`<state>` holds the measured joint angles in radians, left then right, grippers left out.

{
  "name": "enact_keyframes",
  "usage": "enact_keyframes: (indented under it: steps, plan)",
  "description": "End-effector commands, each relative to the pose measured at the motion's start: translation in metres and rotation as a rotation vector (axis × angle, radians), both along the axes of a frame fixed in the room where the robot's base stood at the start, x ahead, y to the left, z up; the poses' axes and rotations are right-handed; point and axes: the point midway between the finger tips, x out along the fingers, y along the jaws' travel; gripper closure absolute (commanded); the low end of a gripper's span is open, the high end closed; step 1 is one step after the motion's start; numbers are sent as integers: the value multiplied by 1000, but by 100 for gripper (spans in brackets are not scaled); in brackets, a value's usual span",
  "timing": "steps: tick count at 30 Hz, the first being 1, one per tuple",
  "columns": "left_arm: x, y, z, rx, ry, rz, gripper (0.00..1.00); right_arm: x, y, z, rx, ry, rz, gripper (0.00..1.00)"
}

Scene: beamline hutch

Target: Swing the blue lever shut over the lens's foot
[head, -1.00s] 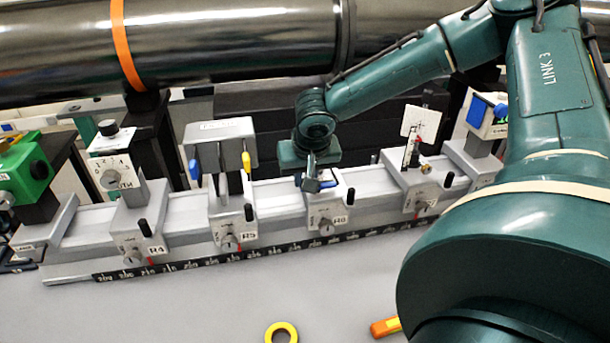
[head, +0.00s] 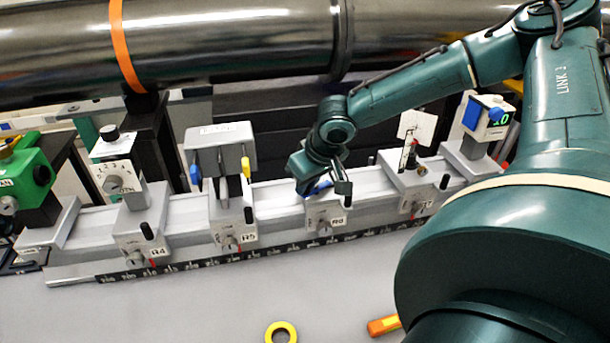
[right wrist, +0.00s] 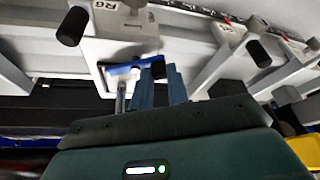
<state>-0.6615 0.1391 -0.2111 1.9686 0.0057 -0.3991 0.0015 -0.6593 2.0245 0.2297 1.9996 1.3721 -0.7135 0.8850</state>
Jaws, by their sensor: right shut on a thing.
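The blue lever (head: 318,189) is on top of the grey carriage labelled R6 (head: 326,214), on the rail. In the right wrist view the blue lever (right wrist: 124,68) lies across the carriage top, beside a short metal pin. My right gripper (head: 343,188) is over the right side of this carriage. In the right wrist view my right gripper (right wrist: 160,74) has its fingers closed around the lever's dark end. I cannot make out the lens or its foot; my wrist covers part of the carriage top. My left gripper is out of view.
Carriage R5 (head: 232,236), with a grey box on top, stands to the left. To the right is a carriage with a white card (head: 414,126). A dark pipe (head: 230,40) runs behind. A yellow ring (head: 281,331) and an orange tool (head: 384,325) lie on the clear front table.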

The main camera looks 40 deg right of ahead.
Motion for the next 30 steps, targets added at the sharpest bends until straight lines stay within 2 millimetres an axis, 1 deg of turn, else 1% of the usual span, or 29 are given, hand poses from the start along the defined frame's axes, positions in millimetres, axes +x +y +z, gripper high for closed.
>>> enact_keyframes:
  steps: [2,9,15,21,30]
  plan:
    - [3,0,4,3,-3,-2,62,-2,-1,3,3,-2,67,100]
    - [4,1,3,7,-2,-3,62,-7,-3,1,3,-4,260,100]
    - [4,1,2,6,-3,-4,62,-10,-4,1,2,-5,380,100]
    - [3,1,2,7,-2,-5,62,-12,-5,1,0,-3,451,100]
    - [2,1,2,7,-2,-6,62,-13,-6,1,-2,-2,484,100]
